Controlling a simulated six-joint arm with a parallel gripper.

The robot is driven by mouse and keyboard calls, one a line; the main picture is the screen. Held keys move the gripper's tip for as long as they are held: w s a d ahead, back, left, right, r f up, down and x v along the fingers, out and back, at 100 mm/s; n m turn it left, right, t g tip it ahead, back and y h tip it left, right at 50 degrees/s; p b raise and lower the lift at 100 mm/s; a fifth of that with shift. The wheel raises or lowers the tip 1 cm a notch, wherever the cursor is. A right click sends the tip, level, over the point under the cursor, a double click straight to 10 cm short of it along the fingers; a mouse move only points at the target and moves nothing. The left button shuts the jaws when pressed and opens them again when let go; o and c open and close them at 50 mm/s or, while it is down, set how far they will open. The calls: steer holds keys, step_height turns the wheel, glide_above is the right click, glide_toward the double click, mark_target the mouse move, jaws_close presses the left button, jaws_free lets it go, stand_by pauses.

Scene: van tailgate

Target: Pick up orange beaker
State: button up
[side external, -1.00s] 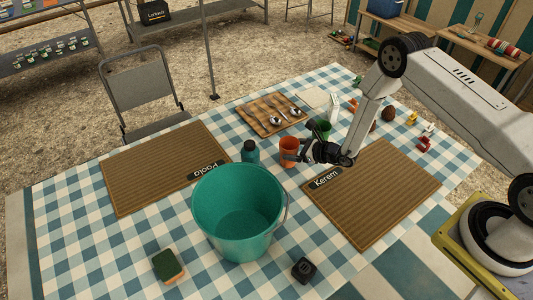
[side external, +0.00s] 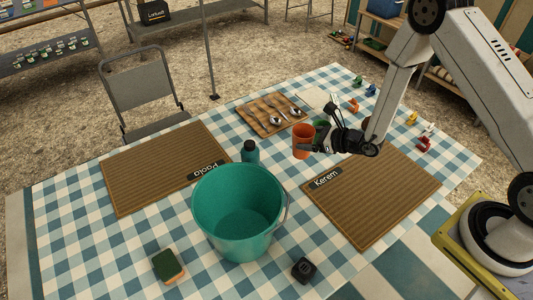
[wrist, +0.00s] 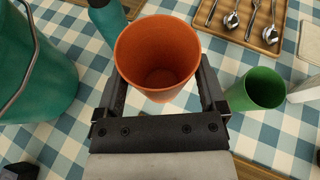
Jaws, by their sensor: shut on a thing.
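The orange beaker (side external: 303,141) is upright and empty, held above the checked tablecloth. My gripper (side external: 318,140) is shut on it from the right in the side view. In the wrist view the orange beaker (wrist: 158,60) sits between the two dark fingers of my gripper (wrist: 160,88), its open mouth facing the camera. A green beaker (wrist: 262,88) stands on the cloth to the right in the wrist view; in the side view it is partly hidden behind the orange beaker and my gripper (side external: 320,126).
A teal bucket (side external: 238,206) and a teal bottle (side external: 250,152) stand left of the beaker. A wooden tray (side external: 262,125) with spoons lies behind. Two brown placemats (side external: 130,175), a sponge (side external: 168,265) and a small black object (side external: 304,270) lie on the table.

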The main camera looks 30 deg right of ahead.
steer(key=s+r, duration=0.3)
steer(key=s, duration=0.5)
steer(key=shift+s+d+r, duration=0.15)
steer(key=shift+s+r, duration=0.1)
steer(key=shift+r, duration=0.05)
steer(key=shift+r, duration=0.1)
